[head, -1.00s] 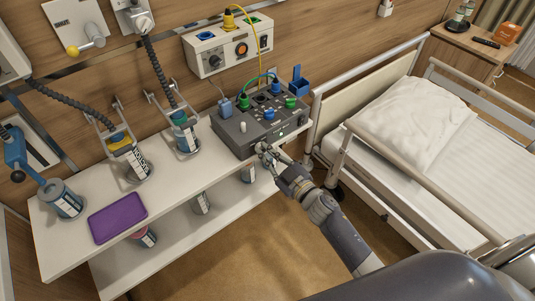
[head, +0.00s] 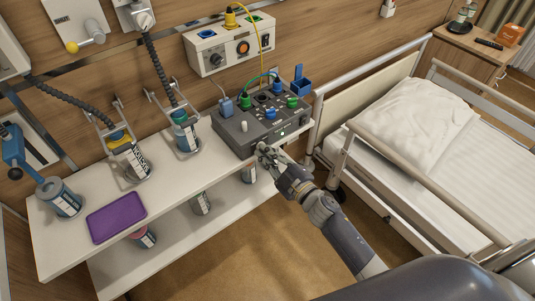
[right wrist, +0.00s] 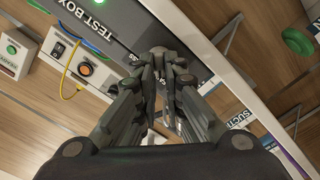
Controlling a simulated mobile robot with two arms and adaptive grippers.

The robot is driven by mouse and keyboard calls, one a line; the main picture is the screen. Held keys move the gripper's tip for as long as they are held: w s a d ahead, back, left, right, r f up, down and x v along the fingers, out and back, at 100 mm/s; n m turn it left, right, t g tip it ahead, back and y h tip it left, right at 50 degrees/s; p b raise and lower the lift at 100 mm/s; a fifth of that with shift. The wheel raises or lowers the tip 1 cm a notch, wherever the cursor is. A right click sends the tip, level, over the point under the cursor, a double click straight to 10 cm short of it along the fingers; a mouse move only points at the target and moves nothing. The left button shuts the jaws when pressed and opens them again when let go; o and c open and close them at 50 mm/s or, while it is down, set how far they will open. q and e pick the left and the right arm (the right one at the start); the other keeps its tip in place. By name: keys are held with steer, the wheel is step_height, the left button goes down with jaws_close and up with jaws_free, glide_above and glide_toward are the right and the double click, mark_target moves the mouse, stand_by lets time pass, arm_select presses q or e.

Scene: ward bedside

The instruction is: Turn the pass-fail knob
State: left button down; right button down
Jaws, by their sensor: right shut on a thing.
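The dark grey test box (head: 232,137) stands at the right end of the white shelf, with green and blue plugs on its top. It also shows in the right wrist view with its TEST BOX lettering (right wrist: 85,14). My right gripper (head: 265,150) is at the box's front face, right of its middle. In the right wrist view its fingertips (right wrist: 161,55) are close together against that face, shut on the pass-fail knob. The fingers hide most of the knob, so its pointer setting cannot be read. A small lit lamp (head: 282,133) shows on the front face. My left gripper is not in view.
A white wall unit (head: 228,48) with an orange knob hangs behind the box, joined to it by a yellow cable. Canisters and a purple tray (head: 117,217) are on the shelf to the left. The railed bed (head: 440,150) stands close on the right.

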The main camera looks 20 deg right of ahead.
steer(key=c, duration=1.7)
jaws_free()
steer(key=v, duration=1.2)
